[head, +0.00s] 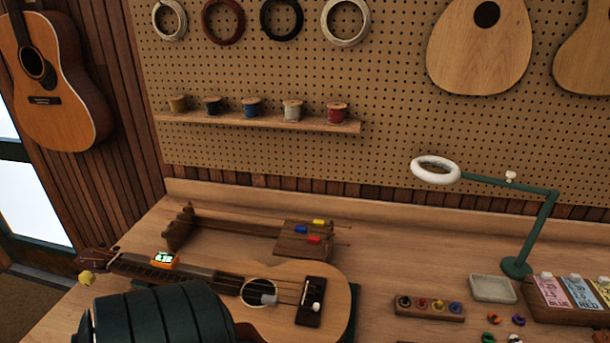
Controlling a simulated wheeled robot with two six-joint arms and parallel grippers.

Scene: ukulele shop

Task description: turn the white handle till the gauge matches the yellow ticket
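A ukulele (290,283) lies on the bench, its neck pointing left. A small orange gauge (165,260) with a lit screen is on the neck end; its reading is too small to make out. A small white knob (317,307) shows at the bridge; I cannot tell whether it is the white handle. A yellow knob (86,278) is at the headstock. A yellow ticket (603,289) is cut off by the right edge, its writing unreadable. Neither gripper can be made out. A dark green ribbed part, seemingly my arm, covers the lower left and hides part of the ukulele.
Pink and blue tickets stand in a wooden holder (556,311) at right. A green lamp (518,267), a pale tray (493,289), a peg block (428,307) and several small coloured rings are nearby. A wooden jig (288,238) stands behind the ukulele. The bench is clear right of the jig.

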